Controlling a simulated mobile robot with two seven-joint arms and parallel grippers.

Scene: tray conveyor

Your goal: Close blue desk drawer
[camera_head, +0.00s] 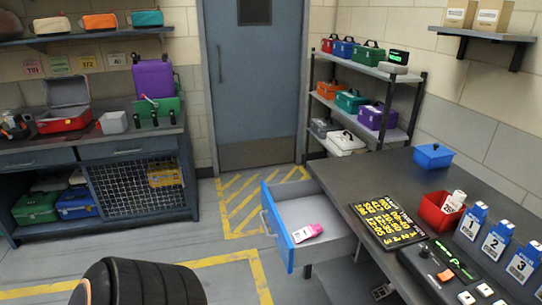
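The blue desk drawer (277,231) is pulled out from the left side of the dark desk (403,173). Its blue front faces left and carries a handle (267,223). Its pale interior is visible, and a pink and white item (307,233) lies inside near the front. The drawer stands well apart from the desk side. Neither of my grippers shows in this view.
The floor left of the drawer is open, with yellow markings (245,205). A number board (388,221), red cup (437,212) and blue box (433,156) sit on the desk.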

